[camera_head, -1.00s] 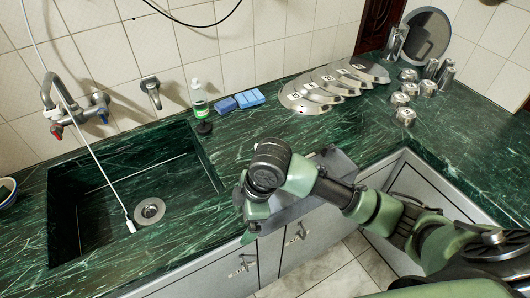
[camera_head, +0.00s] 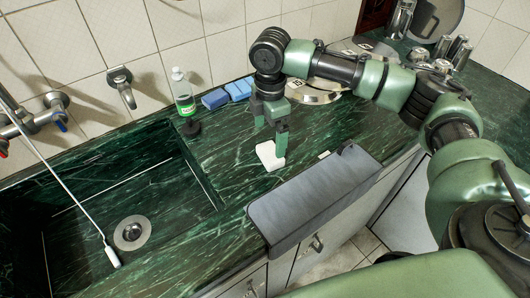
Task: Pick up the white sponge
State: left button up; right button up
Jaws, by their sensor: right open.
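The white sponge (camera_head: 268,156) lies on the green marble counter, right of the sink. My right gripper (camera_head: 270,134) points down just above and behind it, with its fingers apart and nothing seen between them. One fingertip overlaps the sponge's right edge in the picture; I cannot tell whether it touches. My left gripper is not in view.
A grey slab-like object (camera_head: 315,196) sits at the counter's front edge, close in front of the sponge. Blue sponges (camera_head: 215,99) and a soap bottle (camera_head: 182,94) stand by the wall. The sink (camera_head: 90,195) is left. Metal lids (camera_head: 318,92) lie behind my arm.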

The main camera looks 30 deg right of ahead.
aim_at(270, 152)
jog(key=f, duration=0.1)
jog(key=s+f, duration=0.1)
jog(key=shift+f, duration=0.4)
notch_tip(270, 152, down, 3)
jog(key=shift+r+p, duration=0.15)
jog(key=shift+p, duration=0.15)
jog(key=shift+f, duration=0.65)
jog(key=c, duration=1.3)
jog(key=shift+c, duration=0.3)
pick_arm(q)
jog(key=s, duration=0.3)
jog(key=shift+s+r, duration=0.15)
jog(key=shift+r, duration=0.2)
pick_arm(e)
jog(key=shift+r, duration=0.15)
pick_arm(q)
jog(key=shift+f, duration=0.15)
pick_arm(e)
notch_tip(270, 152, up, 20)
